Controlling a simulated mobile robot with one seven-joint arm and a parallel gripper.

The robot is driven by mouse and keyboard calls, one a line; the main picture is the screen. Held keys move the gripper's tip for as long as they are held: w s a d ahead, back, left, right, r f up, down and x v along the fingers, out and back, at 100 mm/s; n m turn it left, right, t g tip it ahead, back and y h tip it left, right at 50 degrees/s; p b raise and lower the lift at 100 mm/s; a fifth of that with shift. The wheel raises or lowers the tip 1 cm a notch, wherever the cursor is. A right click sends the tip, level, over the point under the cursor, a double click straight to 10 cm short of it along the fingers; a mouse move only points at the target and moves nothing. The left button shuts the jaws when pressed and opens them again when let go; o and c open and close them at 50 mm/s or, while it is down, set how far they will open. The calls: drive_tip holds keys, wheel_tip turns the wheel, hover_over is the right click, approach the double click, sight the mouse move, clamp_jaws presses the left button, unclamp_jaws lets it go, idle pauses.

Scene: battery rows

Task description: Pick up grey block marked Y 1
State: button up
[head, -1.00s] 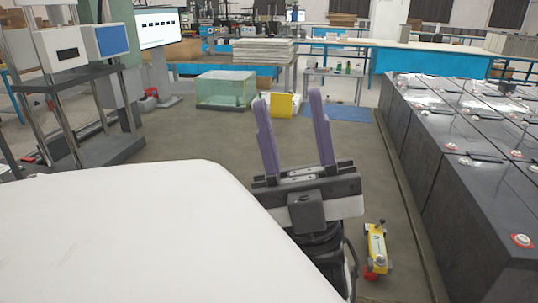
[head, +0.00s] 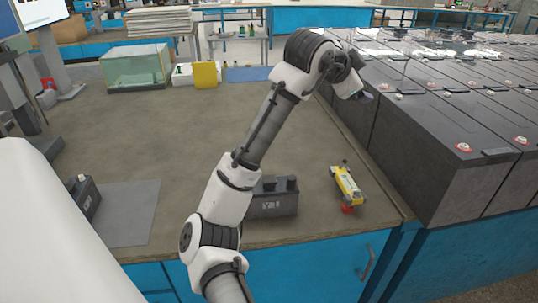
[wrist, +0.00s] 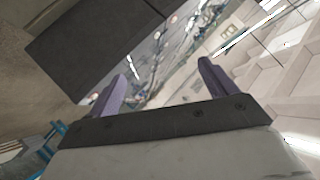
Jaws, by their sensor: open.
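A dark grey block (head: 274,203) stands on the workbench in the head view, partly hidden behind my arm. It has pale marking on its front face, too small to read surely. A second dark block (head: 85,197) is at the left, partly cut off by my white body. My gripper (wrist: 161,76) shows two purple fingers spread apart with nothing between them in the wrist view. In the head view it is at the end of my raised arm, to the right of and above the dark grey block, near the large batteries; its fingers are mostly hidden there.
A yellow tool with red parts (head: 347,186) lies right of the block. Rows of large black batteries (head: 440,150) fill the right side. A glass tank (head: 136,67) and a yellow panel (head: 206,75) stand at the back. A grey mat (head: 130,212) lies at left; the bench middle is clear.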

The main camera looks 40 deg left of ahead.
drive_tip(key=s+a+f+g, duration=0.6)
drive_tip(key=a+f+g, duration=0.1)
drive_tip(key=f, duration=0.4)
drive_tip(key=g, duration=0.6)
approach(269, 178)
drive_tip(key=shift+d, duration=0.2)
wheel_tip(269, 178, down, 7)
drive_tip(key=shift+f, duration=0.1)
drive_tip(key=shift+f+p, duration=0.3)
drive_tip(key=shift+f, duration=2.7)
drive_tip(key=shift+c, duration=0.4)
clamp_jaws()
drive_tip(key=shift+r, duration=0.1)
